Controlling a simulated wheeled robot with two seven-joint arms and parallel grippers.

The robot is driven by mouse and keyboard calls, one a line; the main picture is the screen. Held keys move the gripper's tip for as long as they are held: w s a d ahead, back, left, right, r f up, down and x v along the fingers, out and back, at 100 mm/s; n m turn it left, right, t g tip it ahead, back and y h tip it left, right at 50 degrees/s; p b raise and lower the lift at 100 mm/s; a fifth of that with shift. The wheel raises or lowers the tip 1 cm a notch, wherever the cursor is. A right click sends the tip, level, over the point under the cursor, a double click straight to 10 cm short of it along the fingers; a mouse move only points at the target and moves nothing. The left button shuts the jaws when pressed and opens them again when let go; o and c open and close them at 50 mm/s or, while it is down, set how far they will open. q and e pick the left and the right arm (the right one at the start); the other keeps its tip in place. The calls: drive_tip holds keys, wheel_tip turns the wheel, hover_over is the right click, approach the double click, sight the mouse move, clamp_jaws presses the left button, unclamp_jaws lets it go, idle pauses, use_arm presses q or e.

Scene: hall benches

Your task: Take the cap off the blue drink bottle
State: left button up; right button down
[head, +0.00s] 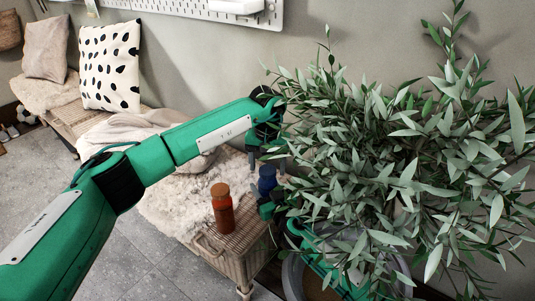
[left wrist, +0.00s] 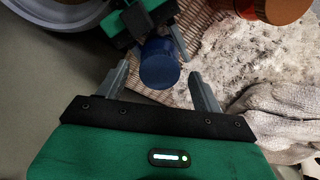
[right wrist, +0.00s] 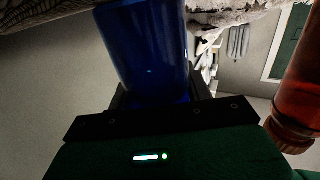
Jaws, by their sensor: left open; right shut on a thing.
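My left gripper (head: 268,160) is open above the bottle. In the left wrist view its fingertips (left wrist: 159,75) lie on either side of the top, apart from it. My right gripper (head: 270,207) is shut on the bottle's body, which fills the middle of the right wrist view (right wrist: 145,45).
An orange-brown bottle (head: 223,212) stands left of the blue one on the wicker bench (head: 230,262). A fluffy throw (head: 165,208) covers the bench. A leafy plant (head: 400,150) in a grey pot (head: 292,277) crowds the right side. Cushions (head: 110,65) lie far left.

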use_arm(q)
drive_tip(key=shift+f, duration=0.4)
drive_tip(key=c, duration=1.1)
